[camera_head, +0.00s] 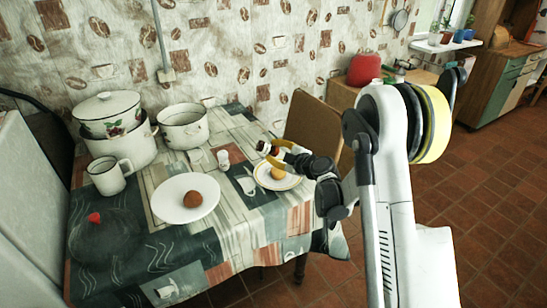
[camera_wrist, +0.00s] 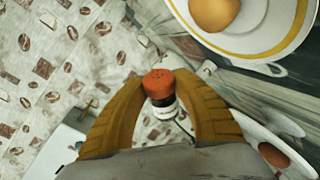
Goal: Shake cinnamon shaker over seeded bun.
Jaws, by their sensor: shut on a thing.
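My gripper (camera_head: 272,152) is shut on a shaker (camera_wrist: 160,84) with an orange-red perforated lid, a dark body and a white label. The lid faces the wrist camera, between the two yellow fingers (camera_wrist: 162,92). A golden bun (camera_head: 278,173) lies on a yellow-rimmed plate (camera_head: 294,184), just below the gripper in the head view. It also shows at the top right of the wrist view (camera_wrist: 214,12). A browner bun (camera_head: 193,199) lies on a plain white plate (camera_head: 172,211) to the left. I cannot make out seeds on either bun.
A white mug (camera_head: 107,176), a lidded pot stack (camera_head: 122,148) and an open pot (camera_head: 182,128) stand at the back left. A chair (camera_head: 312,125) stands behind the table. The front cloth (camera_head: 185,258) is mostly clear.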

